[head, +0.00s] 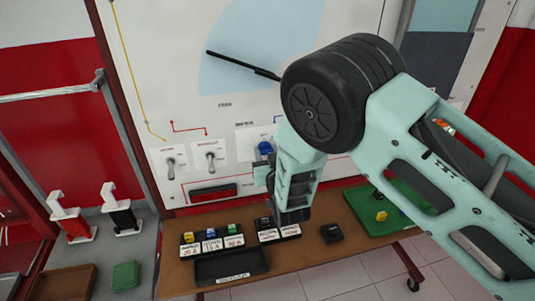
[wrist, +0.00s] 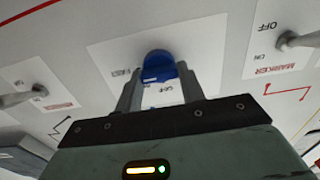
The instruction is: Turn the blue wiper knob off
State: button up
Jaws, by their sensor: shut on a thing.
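The blue wiper knob (wrist: 160,67) is on a white label plate (wrist: 205,55) on the board, near the top middle of the wrist view. In the head view the blue knob (head: 265,148) shows just left of my arm. My gripper (wrist: 160,85) has its two fingers on either side of the knob, shut on it. In the head view my gripper (head: 268,175) is at the board, partly hidden by my own wrist. Part of the label's writing is hidden, and I cannot read which position the knob points to.
Toggle switches flank the knob: one at right (wrist: 290,40) marked MARKER and one at left (wrist: 20,97). A black wiper arm (head: 240,65) lies across a pale blue area above. Below stands a brown table (head: 330,250) with fuse trays (head: 230,265) and a green board (head: 365,210).

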jog(key=shift+f+n+b, duration=0.1)
jog(key=shift+n+b, duration=0.2)
jog(key=shift+b, duration=0.05)
jog(key=n+b, duration=0.2)
jog(key=n, duration=0.1)
jog(key=shift+s+a+f, duration=0.1)
jog(key=n+b, duration=0.2)
jog(key=n, duration=0.2)
jog(key=shift+a+b, duration=0.1)
jog(key=shift+b, duration=0.3)
jog(key=n+b, duration=0.1)
jog(key=n, duration=0.4)
jog(key=shift+n+b, duration=0.35)
jog(key=shift+n, duration=0.05)
jog(key=n, duration=0.4)
jog(key=shift+f, duration=0.1)
jog(key=shift+n, duration=0.3)
jog(key=o, duration=1)
